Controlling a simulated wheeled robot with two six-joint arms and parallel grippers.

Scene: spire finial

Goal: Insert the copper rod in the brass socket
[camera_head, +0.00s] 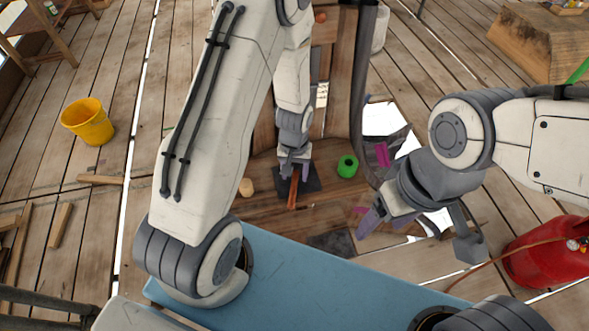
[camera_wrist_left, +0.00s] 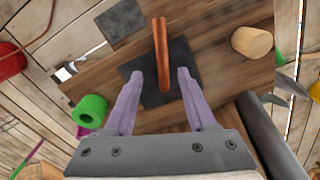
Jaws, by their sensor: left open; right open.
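The copper rod (camera_head: 293,192) reaches over a dark square pad (camera_head: 312,179) on the wooden surface. In the left wrist view the copper rod (camera_wrist_left: 162,45) runs lengthwise, its near end between my fingertips with a gap on each side. I cannot tell whether it lies flat or is raised. My left gripper (camera_head: 294,171) is open around that end; its purple fingers also show in the left wrist view (camera_wrist_left: 160,74). My right gripper (camera_head: 375,188) is open and empty, to the right of the wooden surface. I cannot make out the brass socket in either view.
A green ring (camera_head: 347,166) and a short wooden cylinder (camera_head: 246,187) flank the pad. A second dark square (camera_head: 331,241) lies nearer me. A yellow bucket (camera_head: 88,121) stands far left and a red tank (camera_head: 545,255) right. A blue surface (camera_head: 310,290) is closest.

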